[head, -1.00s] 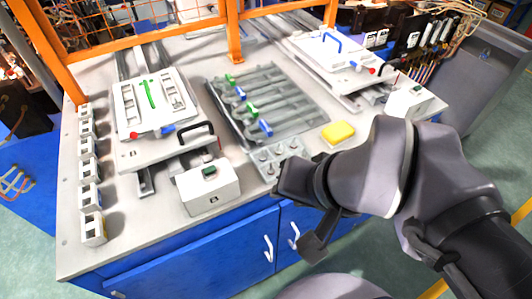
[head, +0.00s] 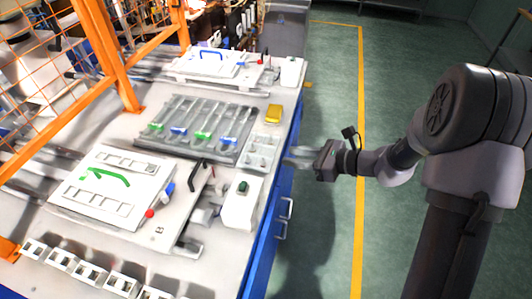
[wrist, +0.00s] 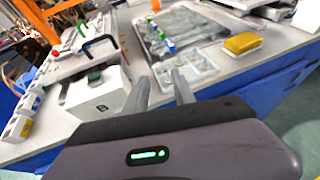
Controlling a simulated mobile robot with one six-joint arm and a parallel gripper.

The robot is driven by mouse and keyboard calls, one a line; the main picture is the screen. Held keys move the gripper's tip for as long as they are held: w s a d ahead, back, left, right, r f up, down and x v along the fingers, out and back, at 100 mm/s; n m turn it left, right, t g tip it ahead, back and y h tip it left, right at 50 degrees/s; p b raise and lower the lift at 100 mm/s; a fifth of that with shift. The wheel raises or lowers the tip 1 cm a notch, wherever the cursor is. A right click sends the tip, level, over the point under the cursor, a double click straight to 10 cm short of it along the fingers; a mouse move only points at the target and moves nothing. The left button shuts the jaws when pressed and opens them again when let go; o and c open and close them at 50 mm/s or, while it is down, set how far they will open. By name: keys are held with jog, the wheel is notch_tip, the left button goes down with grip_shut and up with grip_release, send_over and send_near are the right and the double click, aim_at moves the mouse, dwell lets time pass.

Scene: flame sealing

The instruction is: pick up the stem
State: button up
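Several stems with green and blue ends lie side by side in a dark grey tray (head: 185,103) on the bench; one is the green-ended stem (head: 203,137). I cannot tell which stem the task means. Their coloured ends also show in the wrist view, such as the blue-ended stem (wrist: 170,46). My gripper (head: 290,156) is just off the right edge of the bench, apart from the stems. In the wrist view my gripper (wrist: 162,88) has its two fingers apart with nothing between them.
A clear peg tray (head: 262,150) lies between the stem tray and the bench edge, near a yellow block (head: 273,114). A white box with a green button (head: 241,203) stands at the edge. White fixtures flank the tray (head: 105,188). An orange mesh fence (head: 110,55) stands behind.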

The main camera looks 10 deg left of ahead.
jog(key=b, duration=0.2)
send_near(248, 158)
jog(key=a, duration=0.1)
jog(key=w+a, duration=0.1)
jog(key=a, duration=0.1)
jog(key=w+a, duration=0.1)
jog(key=shift+w+a+r, duration=0.1)
jog(key=shift+w+a, duration=0.1)
jog(key=shift+a, duration=0.1)
jog(key=x, duration=0.2)
jog(key=b+x, duration=0.1)
jog(key=x, duration=0.2)
jog(key=shift+s+f+b, duration=0.2)
jog(key=shift+f+b, duration=0.05)
jog(key=shift+b, duration=0.05)
grip_shut()
